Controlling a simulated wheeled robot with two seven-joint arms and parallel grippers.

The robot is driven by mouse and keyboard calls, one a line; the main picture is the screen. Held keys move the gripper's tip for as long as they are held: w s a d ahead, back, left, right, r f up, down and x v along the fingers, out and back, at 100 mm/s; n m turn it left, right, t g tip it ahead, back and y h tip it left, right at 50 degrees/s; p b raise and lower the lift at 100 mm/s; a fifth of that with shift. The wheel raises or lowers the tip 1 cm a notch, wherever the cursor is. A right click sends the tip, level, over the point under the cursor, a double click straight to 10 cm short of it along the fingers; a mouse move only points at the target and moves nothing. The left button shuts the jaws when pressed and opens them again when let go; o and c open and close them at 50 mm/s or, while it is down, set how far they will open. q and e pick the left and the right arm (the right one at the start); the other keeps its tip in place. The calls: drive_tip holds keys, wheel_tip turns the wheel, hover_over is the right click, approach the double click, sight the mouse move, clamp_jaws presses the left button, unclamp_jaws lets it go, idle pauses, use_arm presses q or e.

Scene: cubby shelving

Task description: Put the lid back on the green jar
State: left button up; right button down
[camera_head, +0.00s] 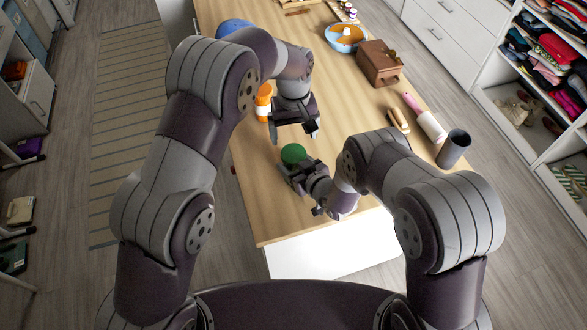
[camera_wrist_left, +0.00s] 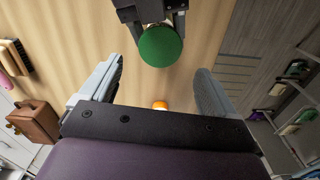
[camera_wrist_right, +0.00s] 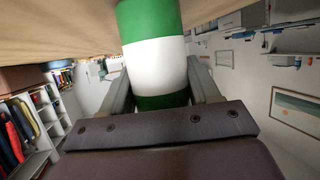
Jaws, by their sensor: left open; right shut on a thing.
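The green jar (camera_head: 293,153) is in my right gripper (camera_head: 296,166), near the front of the table. In the right wrist view the jar (camera_wrist_right: 157,62) has a white band between green ends, and fingers on both sides. In the left wrist view its round face (camera_wrist_left: 161,46) is a plain green disc. I cannot tell whether this is a lid or the jar's own end. No separate lid shows. My left gripper (camera_head: 293,132) is open and empty, just beyond the jar; its fingers (camera_wrist_left: 160,70) stand wide apart.
An orange jar (camera_head: 263,103) with a white band stands near the left edge. A brown box (camera_head: 379,63), a blue bowl (camera_head: 346,38), a brush (camera_head: 399,120), a pink-handled roller (camera_head: 432,126) and a dark cup (camera_head: 453,148) are farther right. A blue round thing (camera_head: 234,27) is at far left.

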sight(294, 153)
use_arm(q)
drive_tip(key=shift+r+n, duration=0.4)
drive_tip(key=shift+n, duration=0.2)
drive_tip(key=shift+f, duration=0.1)
wheel_tip(294, 153, down, 8)
drive_tip(key=shift+r, duration=0.1)
drive_tip(key=c, duration=1.1)
drive_tip(key=m, duration=0.3)
drive_tip(key=o, duration=1.2)
